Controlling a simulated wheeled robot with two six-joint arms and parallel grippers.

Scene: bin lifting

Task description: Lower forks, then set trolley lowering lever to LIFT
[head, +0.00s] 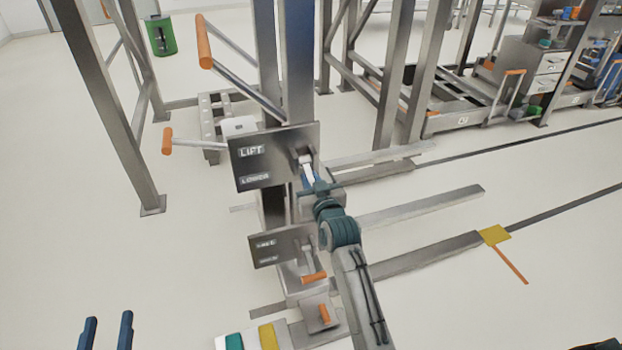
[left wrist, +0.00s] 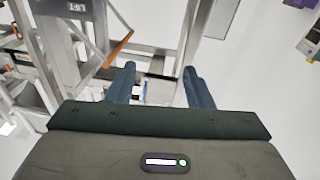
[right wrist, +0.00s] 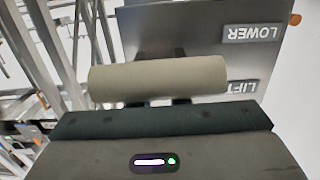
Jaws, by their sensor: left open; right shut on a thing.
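The trolley's upper dark plate (head: 274,157) reads LIFT above LOWER. A lever stands at its right side. My right gripper (head: 312,184) is shut on this lever's handle, which shows as a pale cylinder (right wrist: 158,79) in the right wrist view; the gripper hides part of it. The held end is roughly level with LOWER. A lower plate (head: 280,246), also with two labels, has its own lever with an orange grip (head: 313,278). The forks (head: 420,205) are long metal bars low by the floor. My left gripper (head: 105,333) is open and empty at the bottom left.
Orange-tipped handles (head: 204,42) stick out left of the mast. A steel frame leg (head: 120,110) stands at the left. Orange, yellow and green pedals (head: 268,337) are at the base. Floor at the left is clear; a green bin (head: 161,36) stands far back.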

